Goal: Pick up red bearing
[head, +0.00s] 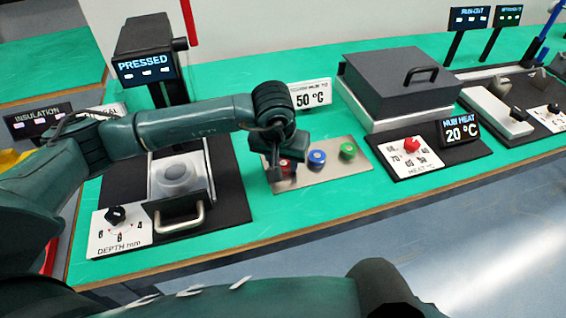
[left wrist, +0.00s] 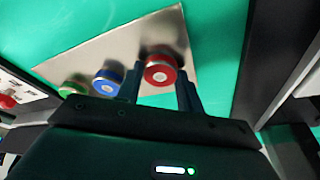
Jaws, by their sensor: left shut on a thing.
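The red bearing (left wrist: 160,70) sits at one end of a metal plate, a red ring with a pale metal centre. In the left wrist view it is between the two fingers of my left gripper (left wrist: 160,88), which is shut on it. In the head view my left gripper (head: 279,170) points down over the plate and partly hides the red bearing (head: 289,165). I cannot tell whether the bearing is touching the plate or just above it. My right gripper is not in view.
The metal plate (head: 330,180) also holds a blue bearing (head: 317,158) and a green bearing (head: 348,151). Left is a press with a handled drawer (head: 180,215) and a depth dial. Right is a lidded heater (head: 400,80) with a dial. Green table is free in front.

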